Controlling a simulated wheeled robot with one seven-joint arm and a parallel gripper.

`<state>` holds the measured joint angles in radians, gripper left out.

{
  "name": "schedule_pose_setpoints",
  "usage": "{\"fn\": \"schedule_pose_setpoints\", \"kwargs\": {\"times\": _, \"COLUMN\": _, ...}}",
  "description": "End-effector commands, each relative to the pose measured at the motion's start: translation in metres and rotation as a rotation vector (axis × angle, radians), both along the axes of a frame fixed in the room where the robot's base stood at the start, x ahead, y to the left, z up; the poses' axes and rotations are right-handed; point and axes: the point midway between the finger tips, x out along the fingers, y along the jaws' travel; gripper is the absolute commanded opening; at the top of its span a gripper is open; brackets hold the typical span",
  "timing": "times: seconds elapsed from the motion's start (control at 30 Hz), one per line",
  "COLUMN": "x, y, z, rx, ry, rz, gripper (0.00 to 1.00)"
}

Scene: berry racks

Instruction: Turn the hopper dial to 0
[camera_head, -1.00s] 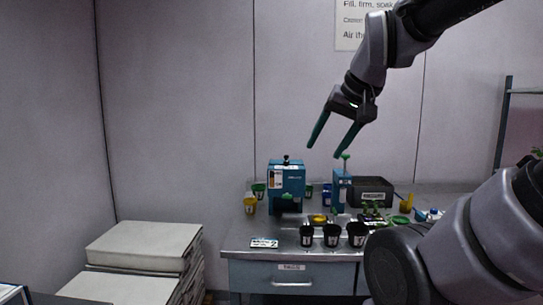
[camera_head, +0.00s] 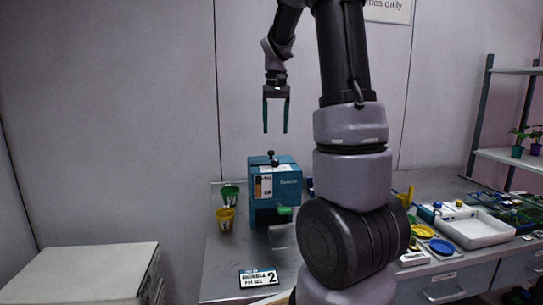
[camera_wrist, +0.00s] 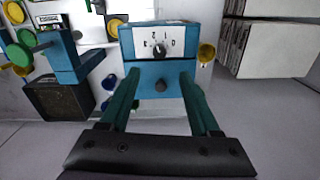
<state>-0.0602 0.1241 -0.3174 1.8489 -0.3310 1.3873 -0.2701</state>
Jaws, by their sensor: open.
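The blue hopper (camera_head: 288,190) stands near the left end of the metal bench in the head view, with a black knob (camera_head: 271,155) on top. In the wrist view its white dial panel (camera_wrist: 180,35) carries small marks around a dark dial (camera_wrist: 160,50); I cannot tell surely which mark the dial points to.
A green pot (camera_head: 230,195) and a yellow pot (camera_head: 225,218) stand left of the hopper. A white tray (camera_head: 475,228) is at right. My arm hides the bench's middle. White stacked slabs (camera_head: 85,275) stand at lower left.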

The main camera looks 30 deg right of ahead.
Motion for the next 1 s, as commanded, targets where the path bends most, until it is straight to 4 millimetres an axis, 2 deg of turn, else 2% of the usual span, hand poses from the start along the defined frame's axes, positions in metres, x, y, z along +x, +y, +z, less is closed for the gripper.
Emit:
{"fn": "schedule_pose_setpoints", "kwargs": {"times": 0.4, "x": -0.001, "y": 0.002, "z": -0.073, "rx": 0.001, "ry": 0.004, "rz": 0.001, "gripper": 0.63}}
{"fn": "schedule_pose_setpoints", "kwargs": {"times": 0.53, "x": 0.000, "y": 0.002, "z": -0.090, "rx": 0.001, "ry": 0.002, "rz": 0.000, "gripper": 0.63}}
{"fn": "schedule_pose_setpoints", "kwargs": {"times": 0.7, "x": 0.000, "y": 0.002, "z": -0.102, "rx": 0.001, "ry": 0.000, "rz": -0.001, "gripper": 0.63}}
{"fn": "schedule_pose_setpoints", "kwargs": {"times": 0.97, "x": 0.000, "y": 0.002, "z": -0.103, "rx": 0.001, "ry": -0.001, "rz": 0.000, "gripper": 0.63}}
{"fn": "schedule_pose_setpoints", "kwargs": {"times": 1.0, "x": 0.000, "y": 0.002, "z": -0.103, "rx": 0.001, "ry": -0.001, "rz": 0.000, "gripper": 0.59}}
